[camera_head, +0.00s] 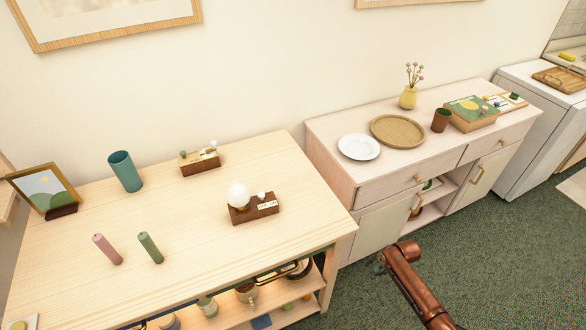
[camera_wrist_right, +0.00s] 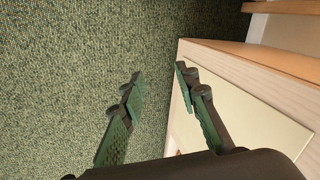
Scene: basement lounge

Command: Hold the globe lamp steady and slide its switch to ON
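The globe lamp (camera_head: 238,196) stands upright on the wooden table, a white ball on a dark brown block base. A pale label plate and a small white knob show at the right of the base; the switch setting is too small to read. My right gripper (camera_wrist_right: 158,76) is open and empty in the wrist view, its two green-padded fingers apart above the carpet and beside a cabinet. In the head view, my copper right arm is at the lower right, away from the lamp, and its fingers are barely visible. My left gripper is not in view.
On the wooden table (camera_head: 200,236) are a teal cup (camera_head: 125,172), a picture frame (camera_head: 46,190), a small wooden block with ornaments (camera_head: 200,162), and pink (camera_head: 106,249) and green (camera_head: 150,247) cylinders. A sideboard (camera_head: 330,150) stands to the right. The tabletop before the lamp is clear.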

